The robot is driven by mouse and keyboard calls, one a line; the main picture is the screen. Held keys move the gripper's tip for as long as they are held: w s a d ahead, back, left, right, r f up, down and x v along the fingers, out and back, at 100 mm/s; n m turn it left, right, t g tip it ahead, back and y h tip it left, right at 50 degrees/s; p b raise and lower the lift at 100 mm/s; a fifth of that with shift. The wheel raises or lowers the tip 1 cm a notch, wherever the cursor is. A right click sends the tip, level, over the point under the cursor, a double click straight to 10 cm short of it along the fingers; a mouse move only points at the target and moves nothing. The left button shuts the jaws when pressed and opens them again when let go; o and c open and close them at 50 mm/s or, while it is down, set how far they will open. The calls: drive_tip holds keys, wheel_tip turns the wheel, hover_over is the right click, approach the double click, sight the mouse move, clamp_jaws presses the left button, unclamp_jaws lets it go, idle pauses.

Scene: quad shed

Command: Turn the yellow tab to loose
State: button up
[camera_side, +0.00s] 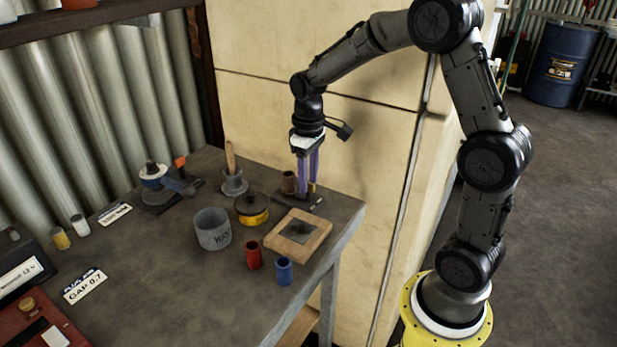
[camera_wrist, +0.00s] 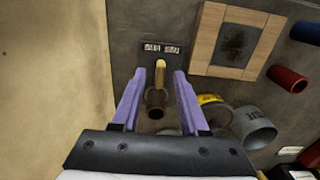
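The yellow tab (camera_wrist: 160,74) is a short bar in the wrist view. It runs from a brown round post (camera_wrist: 156,98) up toward a dark plate (camera_wrist: 148,57) with two small pale labels, too small to read. The tab's far end lies near the gap between the labels. My gripper (camera_wrist: 159,73) has purple fingers, apart, one on each side of the tab; I see gaps on both sides. In the side view, my gripper (camera_side: 308,188) points down over the dark base (camera_side: 292,198) beside the brown post (camera_side: 288,182). The fingers partly hide the tab there.
A wooden-framed board (camera_side: 318,228) lies near the base. A red cup (camera_side: 253,256), a blue cup (camera_side: 284,271), a grey can (camera_side: 213,230) and a yellow-black tin (camera_side: 251,209) stand nearby. A pale cabinet wall (camera_side: 330,120) rises close behind. The bench's front middle is clear.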

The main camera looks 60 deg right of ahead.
sight(309, 182)
wheel_tip(309, 182, up, 14)
idle(0.6)
drive_tip(key=shift+f, duration=0.1)
drive_tip(key=s+a+r+n+t, duration=0.1)
drive_tip(key=s+a+r, duration=0.2)
drive_tip(key=s, duration=0.2)
drive_tip(key=s+a+r+t, duration=0.2)
drive_tip(key=s+a+r, duration=0.1)
drive_tip(key=s+a, duration=0.15)
drive_tip(key=s+a+f+m+t, duration=0.1)
drive_tip(key=s+a+f+t, duration=0.1)
drive_tip(key=s+f, duration=0.7)
drive_tip(key=shift+s+t, duration=0.3)
drive_tip(key=shift+s, duration=0.45)
